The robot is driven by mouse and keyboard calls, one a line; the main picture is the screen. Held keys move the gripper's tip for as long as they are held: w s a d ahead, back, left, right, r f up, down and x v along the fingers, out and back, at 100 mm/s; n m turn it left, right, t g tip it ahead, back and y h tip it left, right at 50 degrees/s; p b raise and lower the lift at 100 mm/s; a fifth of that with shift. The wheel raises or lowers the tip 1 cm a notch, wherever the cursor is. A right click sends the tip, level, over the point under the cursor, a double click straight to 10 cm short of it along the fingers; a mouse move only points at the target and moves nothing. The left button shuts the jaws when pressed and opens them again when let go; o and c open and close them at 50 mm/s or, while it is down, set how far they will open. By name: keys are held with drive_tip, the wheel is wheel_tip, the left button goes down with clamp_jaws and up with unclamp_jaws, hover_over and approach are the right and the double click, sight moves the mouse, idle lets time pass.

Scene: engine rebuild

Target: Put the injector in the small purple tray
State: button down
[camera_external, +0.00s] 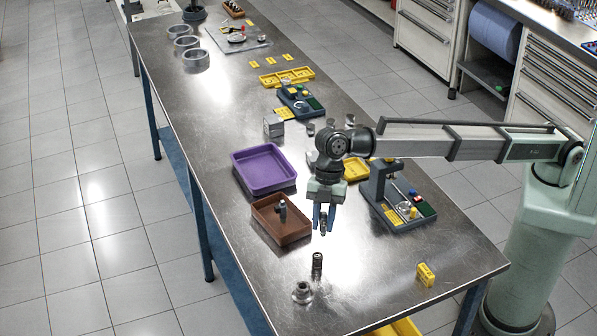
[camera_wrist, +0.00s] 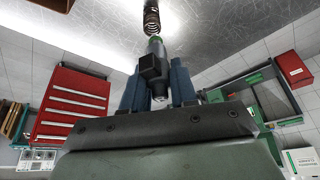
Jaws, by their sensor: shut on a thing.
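The injector (camera_external: 323,228) is a small dark and grey piece, held upright between my gripper's blue fingers. My gripper (camera_external: 324,217) points down and is shut on it, above the table right of the brown tray. In the wrist view my gripper (camera_wrist: 155,82) grips the injector (camera_wrist: 152,62), whose dark body has a grey narrowing end and a green ring. A dark coiled piece (camera_wrist: 151,18) shows beyond that end; I cannot tell whether they touch. The small purple tray (camera_external: 263,168) lies left of and behind my gripper and looks empty.
The brown tray (camera_external: 267,232) holds a dark upright part (camera_external: 282,210). A dark ribbed cylinder (camera_external: 317,262) and a round metal part (camera_external: 302,293) stand in front. A dark stand (camera_external: 378,185) is at the right, with a yellow block (camera_external: 426,273) nearer the corner.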

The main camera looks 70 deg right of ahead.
drive_tip(key=w+d+m+t, duration=0.2)
drive_tip(key=w+d+m, duration=0.3)
drive_tip(key=w+d, duration=2.25)
hover_over(262, 174)
drive_tip(key=shift+f, duration=4.6)
drive_tip(key=shift+f, duration=0.2)
drive_tip(key=c, duration=0.9)
unclamp_jaws()
drive_tip(key=shift+r, duration=0.2)
drive_tip(key=v, duration=1.2)
drive_tip(key=shift+a, duration=0.1)
